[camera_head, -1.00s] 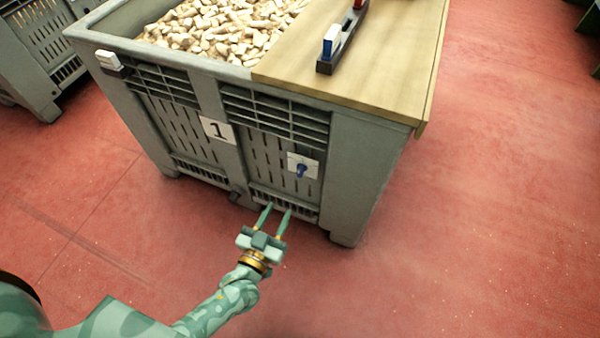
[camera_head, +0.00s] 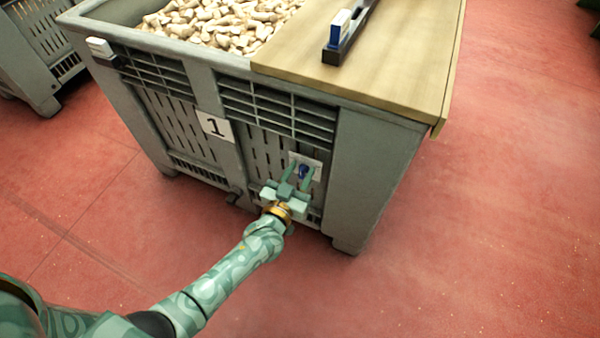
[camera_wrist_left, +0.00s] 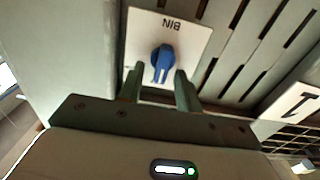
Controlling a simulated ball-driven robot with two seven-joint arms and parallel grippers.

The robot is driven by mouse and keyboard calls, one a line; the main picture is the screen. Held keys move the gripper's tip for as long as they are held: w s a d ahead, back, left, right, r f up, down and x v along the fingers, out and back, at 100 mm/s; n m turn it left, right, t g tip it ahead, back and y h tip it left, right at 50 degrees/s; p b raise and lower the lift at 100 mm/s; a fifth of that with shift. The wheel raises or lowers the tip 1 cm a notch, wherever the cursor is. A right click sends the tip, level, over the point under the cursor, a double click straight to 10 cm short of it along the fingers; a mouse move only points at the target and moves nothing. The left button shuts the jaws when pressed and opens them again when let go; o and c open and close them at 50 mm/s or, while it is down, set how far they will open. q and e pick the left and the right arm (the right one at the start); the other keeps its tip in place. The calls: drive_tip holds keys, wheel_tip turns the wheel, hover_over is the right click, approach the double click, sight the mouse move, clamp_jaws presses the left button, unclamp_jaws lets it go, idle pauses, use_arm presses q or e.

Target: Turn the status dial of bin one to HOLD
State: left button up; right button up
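Bin one (camera_head: 350,190) is a grey slatted crate with a "1" label (camera_head: 215,126) on its front; the label also shows at the right of the left wrist view (camera_wrist_left: 292,108). The status dial, a blue knob (camera_wrist_left: 163,60) on a white plate (camera_wrist_left: 188,38), is on the bin's front right panel. The plate reads "BIN", upside down in the wrist view; other lettering is not readable. My left gripper (camera_wrist_left: 157,78) is open, its two fingers apart on either side of the knob's lower end. I cannot tell whether they touch it. My right gripper is not in view.
The bin holds many corks (camera_head: 225,22). A wooden board (camera_head: 400,65) covers its right part and carries a dark holder with a blue-and-white block (camera_head: 340,28). Another grey bin (camera_head: 40,60) stands at the far left. The red floor (camera_head: 500,200) is clear at right.

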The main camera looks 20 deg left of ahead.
use_arm(q)
drive_tip(key=c, duration=0.7)
